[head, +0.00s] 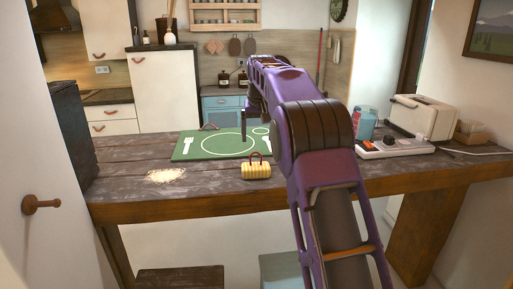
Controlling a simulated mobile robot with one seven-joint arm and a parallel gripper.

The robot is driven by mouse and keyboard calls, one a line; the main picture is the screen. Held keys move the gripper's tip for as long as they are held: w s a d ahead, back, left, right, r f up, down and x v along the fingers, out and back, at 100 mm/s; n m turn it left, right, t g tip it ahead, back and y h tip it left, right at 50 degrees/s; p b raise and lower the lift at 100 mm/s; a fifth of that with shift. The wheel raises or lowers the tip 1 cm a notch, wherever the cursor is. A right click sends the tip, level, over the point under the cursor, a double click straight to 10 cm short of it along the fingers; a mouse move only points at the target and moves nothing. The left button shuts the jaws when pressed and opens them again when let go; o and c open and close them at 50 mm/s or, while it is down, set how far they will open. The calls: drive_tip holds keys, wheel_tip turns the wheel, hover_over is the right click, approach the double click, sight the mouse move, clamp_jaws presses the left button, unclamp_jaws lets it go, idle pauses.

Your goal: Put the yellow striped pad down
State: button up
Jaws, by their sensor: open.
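The yellow striped pad (256,172) is small and rounded, with a red loop on top. It appears to rest on the wooden table (205,191) close to its front edge, just in front of the green place mat. My gripper (249,138) points down from my purple arm, above and behind the pad in the picture. It is open, and the pad appears apart from it. My arm hides part of the gripper, so only one dark finger shows clearly.
The green mat (190,151) carries a drawn plate and cutlery. Pale crumbs (166,175) lie left of the pad. A blue container (366,124), a power strip (385,147) and a cream toaster (420,118) stand at the right. A dark box (70,130) stands at the left.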

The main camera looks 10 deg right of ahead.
drive_tip(key=v, duration=0.7)
drive_tip(key=shift+r, duration=0.15)
drive_tip(key=shift+s, duration=0.1)
